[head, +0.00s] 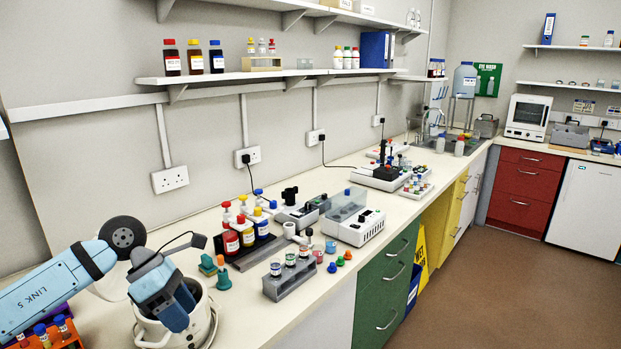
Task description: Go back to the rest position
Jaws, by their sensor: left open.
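My left arm comes in from the left edge. Its blue-grey left gripper (176,312) points down over the near left part of the bench and is open. The gripper overlaps a white round vessel (206,318) in the picture, and I cannot tell whether they touch. I make out nothing between the fingers, though they are partly hard to see. My right gripper is not in view.
The white bench (245,300) runs away to the right. A grey rack (290,277) holds small jars. Red, yellow and blue capped bottles (247,230) stand behind it. An orange tube rack (62,335) lies at the lower left. A shelf (270,75) runs above.

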